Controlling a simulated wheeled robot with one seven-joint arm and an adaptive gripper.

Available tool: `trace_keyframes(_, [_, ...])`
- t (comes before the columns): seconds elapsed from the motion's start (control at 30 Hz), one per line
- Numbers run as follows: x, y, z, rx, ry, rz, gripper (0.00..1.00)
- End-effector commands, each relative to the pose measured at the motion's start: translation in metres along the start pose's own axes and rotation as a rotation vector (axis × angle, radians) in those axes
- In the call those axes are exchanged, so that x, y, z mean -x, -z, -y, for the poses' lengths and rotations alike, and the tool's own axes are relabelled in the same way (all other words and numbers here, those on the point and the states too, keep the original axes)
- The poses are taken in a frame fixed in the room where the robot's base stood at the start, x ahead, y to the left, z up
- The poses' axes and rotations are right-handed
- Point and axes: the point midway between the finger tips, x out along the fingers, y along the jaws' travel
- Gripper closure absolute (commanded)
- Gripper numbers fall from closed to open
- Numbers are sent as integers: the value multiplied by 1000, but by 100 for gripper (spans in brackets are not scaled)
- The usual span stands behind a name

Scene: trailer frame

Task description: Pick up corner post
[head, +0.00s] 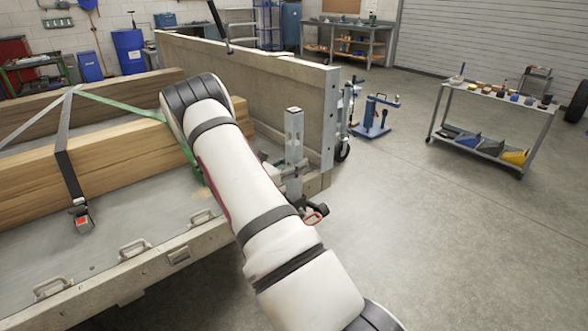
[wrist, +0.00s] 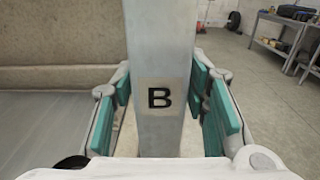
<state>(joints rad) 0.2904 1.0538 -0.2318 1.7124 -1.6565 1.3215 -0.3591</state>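The corner post (head: 294,136) is a grey metal upright at the near corner of the trailer bed, just in front of the end board. In the wrist view the post (wrist: 158,45) fills the middle, upright, with a black letter B on a pale label. My gripper (wrist: 160,84) has its green-padded fingers on either side of the post, around it at label height. Narrow gaps seem to show beside the post, so the fingers look open and not clamped. In the head view my arm hides most of the gripper, and the post's foot is partly hidden.
The trailer bed (head: 150,200) carries timber beams (head: 100,160) tied with a black strap and a green strap. The end board (head: 255,90) stands behind the post. A red-handled latch (head: 316,214) is low beside the corner. A tool cart (head: 490,125) stands right; floor between is clear.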

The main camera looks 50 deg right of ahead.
Motion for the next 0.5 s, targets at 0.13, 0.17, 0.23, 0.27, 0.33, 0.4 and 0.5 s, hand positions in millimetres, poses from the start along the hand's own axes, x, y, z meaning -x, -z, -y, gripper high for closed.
trace_keyframes(0.13, [0, 0, 0, 0, 0, 0, 100])
trace_keyframes(0.17, [0, 0, 0, 0, 0, 0, 100])
trace_keyframes(0.23, [0, -1, 0, -1, 0, 3, 100])
trace_keyframes(0.27, [0, -1, 0, -1, 1, 3, 100])
trace_keyframes(0.33, [0, -1, 0, -1, 1, 2, 100])
trace_keyframes(0.4, [0, -1, 0, -1, 0, 2, 100])
trace_keyframes(0.5, [0, -3, 0, -2, 0, 3, 100])
